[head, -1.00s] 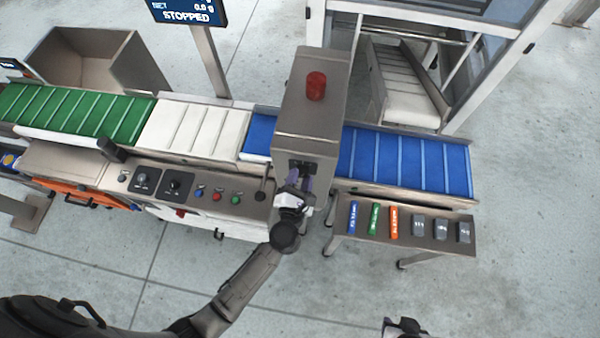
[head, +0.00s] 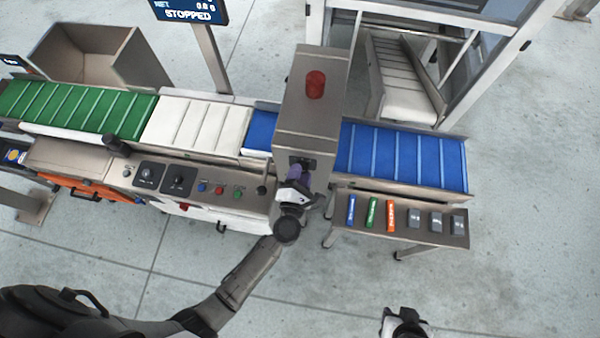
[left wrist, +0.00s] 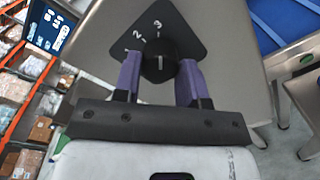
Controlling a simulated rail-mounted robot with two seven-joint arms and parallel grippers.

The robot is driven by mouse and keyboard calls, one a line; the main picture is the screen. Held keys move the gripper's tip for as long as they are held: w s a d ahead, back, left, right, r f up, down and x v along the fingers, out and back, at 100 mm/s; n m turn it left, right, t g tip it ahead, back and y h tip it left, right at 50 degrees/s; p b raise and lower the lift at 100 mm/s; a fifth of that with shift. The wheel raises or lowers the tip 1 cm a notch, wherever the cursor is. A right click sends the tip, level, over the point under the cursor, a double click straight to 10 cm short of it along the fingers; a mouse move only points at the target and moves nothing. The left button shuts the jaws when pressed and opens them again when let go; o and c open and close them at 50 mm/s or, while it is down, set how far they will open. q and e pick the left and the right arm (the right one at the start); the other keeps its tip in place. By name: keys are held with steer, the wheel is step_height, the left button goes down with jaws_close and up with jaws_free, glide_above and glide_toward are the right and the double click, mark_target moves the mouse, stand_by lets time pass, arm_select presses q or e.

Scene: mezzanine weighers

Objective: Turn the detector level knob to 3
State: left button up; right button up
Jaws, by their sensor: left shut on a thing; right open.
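The detector level knob (left wrist: 160,62) is black, on a dark diamond-shaped plate marked 1, 2 and 3 on the detector housing. Its white line is upright in the left wrist view, roughly in line with the 3 (left wrist: 158,24). My left gripper (left wrist: 160,76) is shut on the knob, a purple finger on each side. In the head view my left gripper (head: 296,178) is at the front of the steel detector housing (head: 309,115) and covers most of the knob. My right gripper (head: 405,316) is open and empty over the floor at the bottom.
A red beacon (head: 315,84) stands on the housing. The blue belt (head: 405,160) passes on its right. A small stand (head: 345,227) with coloured blocks is close to the left gripper's right. A control panel (head: 205,180) with buttons lies to its left.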

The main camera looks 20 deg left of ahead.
arm_select(q)
steer(key=o, duration=0.9)
steer(key=shift+s+d+r+b, duration=0.1)
steer(key=shift+s+d+b, duration=0.3)
steer(key=shift+s, duration=1.85)
steer(key=shift+s+d+r+b, duration=0.1)
steer(key=shift+s+d+b, duration=0.3)
steer(key=shift+s, duration=1.9)
steer(key=shift+s+d+b, duration=0.2)
steer(key=shift+s+d, duration=0.4)
steer(key=shift+s, duration=1.65)
